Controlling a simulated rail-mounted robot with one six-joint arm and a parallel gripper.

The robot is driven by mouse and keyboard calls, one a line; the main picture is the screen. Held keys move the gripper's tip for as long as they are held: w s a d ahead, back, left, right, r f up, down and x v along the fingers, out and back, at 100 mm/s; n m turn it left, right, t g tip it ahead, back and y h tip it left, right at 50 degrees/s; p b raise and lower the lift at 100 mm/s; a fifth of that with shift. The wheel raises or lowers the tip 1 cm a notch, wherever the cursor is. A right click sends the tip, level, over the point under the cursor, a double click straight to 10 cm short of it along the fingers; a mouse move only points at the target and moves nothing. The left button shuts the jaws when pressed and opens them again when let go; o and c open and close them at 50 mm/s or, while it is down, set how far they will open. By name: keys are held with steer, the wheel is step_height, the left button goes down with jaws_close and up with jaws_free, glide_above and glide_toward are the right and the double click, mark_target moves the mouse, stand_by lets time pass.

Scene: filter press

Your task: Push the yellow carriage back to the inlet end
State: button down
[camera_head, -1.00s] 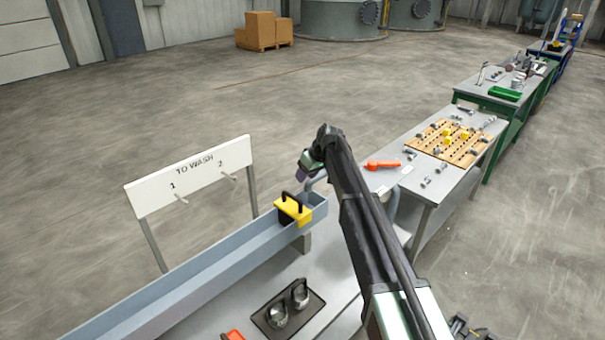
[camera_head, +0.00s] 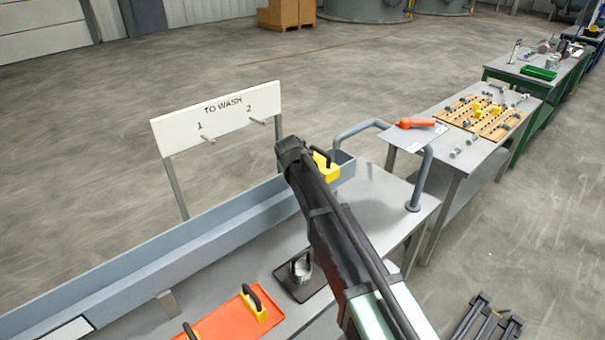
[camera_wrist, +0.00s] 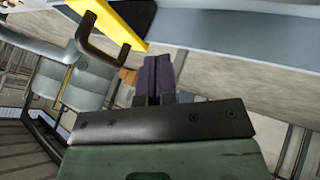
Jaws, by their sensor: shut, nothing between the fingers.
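The yellow carriage (camera_head: 328,168) sits at the right end of the long blue-grey trough (camera_head: 170,252) in the head view. My arm hides much of it. In the wrist view its yellow plate (camera_wrist: 122,20) and dark looped handle (camera_wrist: 98,48) show at the top left. My gripper (camera_wrist: 158,72) has its purple fingers together, with nothing between them. The fingers point toward the carriage, just right of and below the handle in that picture. I cannot tell whether they touch it. In the head view the fingers are hidden behind my arm.
A "TO WASH" board (camera_head: 218,116) with two pegs stands behind the trough. An orange-red plate (camera_head: 232,318) with yellow-based handles and a dark tray (camera_head: 300,282) lie in front. A grey bent pipe (camera_head: 424,172) rises at the bench's right end. Another bench beyond holds a pegboard (camera_head: 490,116).

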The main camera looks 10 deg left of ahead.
mark_target(320, 165)
steer(key=b+x, duration=0.7)
steer(key=x, duration=0.2)
steer(key=shift+f, duration=0.4)
steer(key=w+d, duration=0.2)
steer(key=shift+w+d+r, duration=0.25)
steer(key=shift+w+r, duration=0.1)
steer(key=shift+w, duration=0.05)
steer(key=shift+w+d, duration=0.1)
steer(key=w+d, duration=0.3)
steer(key=w, duration=0.1)
steer(key=shift+d, duration=0.3)
steer(key=shift+s+a, duration=0.1)
